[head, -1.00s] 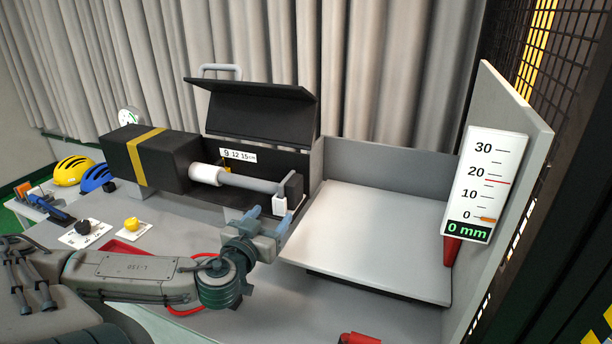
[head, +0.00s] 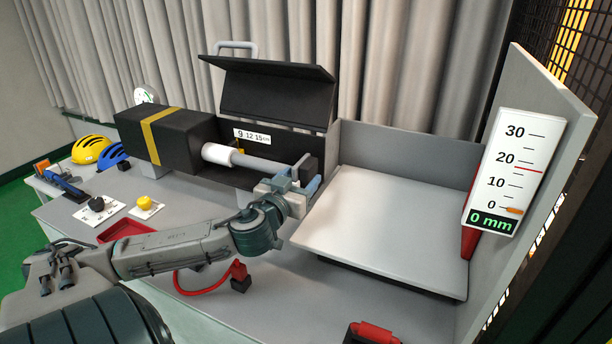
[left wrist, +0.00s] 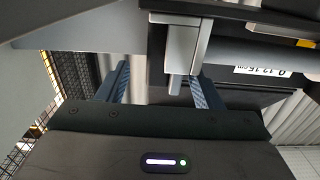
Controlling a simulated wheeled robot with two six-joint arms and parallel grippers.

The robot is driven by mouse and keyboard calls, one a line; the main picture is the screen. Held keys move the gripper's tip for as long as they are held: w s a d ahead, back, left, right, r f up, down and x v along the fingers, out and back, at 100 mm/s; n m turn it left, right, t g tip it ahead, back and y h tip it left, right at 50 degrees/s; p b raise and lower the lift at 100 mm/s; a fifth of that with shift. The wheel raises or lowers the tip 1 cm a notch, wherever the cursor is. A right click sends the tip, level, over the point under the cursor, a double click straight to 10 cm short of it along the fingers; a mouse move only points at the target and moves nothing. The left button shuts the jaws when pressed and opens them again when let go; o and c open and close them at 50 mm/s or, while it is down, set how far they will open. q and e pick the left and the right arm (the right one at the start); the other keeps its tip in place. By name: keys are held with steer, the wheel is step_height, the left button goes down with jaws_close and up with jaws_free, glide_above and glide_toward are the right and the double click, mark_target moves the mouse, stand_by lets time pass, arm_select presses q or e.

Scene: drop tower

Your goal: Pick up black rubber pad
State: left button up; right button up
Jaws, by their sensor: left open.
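I cannot make out a thing that is surely the black rubber pad. My left gripper (head: 304,176) is open at the right end of the grey rod (head: 262,164), beside a small black block (head: 311,164). In the left wrist view its two blue fingers (left wrist: 158,72) stand apart. A pale grey upright piece (left wrist: 184,48) shows between them, nearer the right finger; I cannot tell if they touch. The gripper hides part of the rod's end. My right gripper is not in view.
A black box with a yellow band (head: 166,140) and a raised black lid (head: 270,92) stand behind the arm. A pale plate (head: 385,225) lies right of the gripper, below a gauge reading 0 mm (head: 515,170).

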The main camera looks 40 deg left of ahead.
mark_target(300, 174)
arm_select(q)
steer(key=shift+w+a+r+p, duration=0.25)
steer(key=shift+w+p, duration=0.15)
steer(key=shift+w, duration=0.1)
steer(key=p+x, duration=0.1)
steer(key=x, duration=0.2)
steer(key=shift+s+a+p, duration=0.1)
steer(key=shift+p, duration=0.25)
steer(key=shift+w+a+f, duration=0.1)
steer(key=shift+w+f, duration=0.1)
steer(key=shift+w, duration=0.35)
steer(key=shift+s, duration=0.1)
steer(key=c, duration=1.1)
steer(key=shift+r, duration=0.1)
steer(key=shift+c, duration=0.2)
